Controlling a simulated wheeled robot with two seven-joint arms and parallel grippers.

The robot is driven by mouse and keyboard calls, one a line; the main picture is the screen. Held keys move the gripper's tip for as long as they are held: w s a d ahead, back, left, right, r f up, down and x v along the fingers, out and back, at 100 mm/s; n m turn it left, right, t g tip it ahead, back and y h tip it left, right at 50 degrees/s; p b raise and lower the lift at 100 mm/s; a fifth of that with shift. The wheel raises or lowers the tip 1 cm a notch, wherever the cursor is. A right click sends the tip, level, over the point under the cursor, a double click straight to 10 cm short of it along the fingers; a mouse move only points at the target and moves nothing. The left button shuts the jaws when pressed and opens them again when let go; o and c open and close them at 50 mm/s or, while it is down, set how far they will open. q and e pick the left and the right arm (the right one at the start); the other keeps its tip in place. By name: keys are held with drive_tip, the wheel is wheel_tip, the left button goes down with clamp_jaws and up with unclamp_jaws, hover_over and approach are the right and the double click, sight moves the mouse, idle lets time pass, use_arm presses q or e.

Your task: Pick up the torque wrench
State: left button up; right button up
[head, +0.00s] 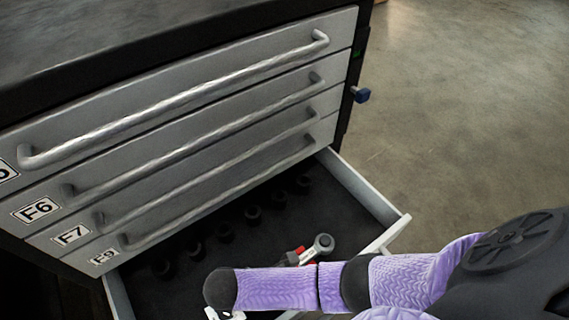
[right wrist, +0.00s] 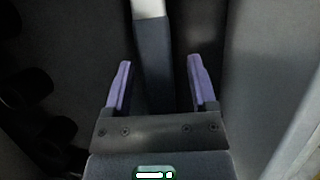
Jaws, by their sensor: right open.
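The torque wrench lies in the open bottom drawer. In the head view its round ratchet head (head: 322,243) and a bit of red show just behind my purple-sleeved right arm, which hides the rest. In the right wrist view a dark bar with a pale upper end, apparently the wrench's handle (right wrist: 152,60), runs between the fingers of my right gripper (right wrist: 160,75). The gripper is open, with a gap on either side of the bar. The gripper itself is mostly hidden in the head view. My left gripper is not in view.
The open drawer (head: 365,190) has pale walls and a dark floor with several black round sockets (head: 253,214) in a row. Closed drawers with long bar handles (head: 180,95) rise above it. Open concrete floor (head: 460,120) lies to the right.

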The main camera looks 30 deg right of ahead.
clamp_jaws()
idle(0.3)
idle(1.0)
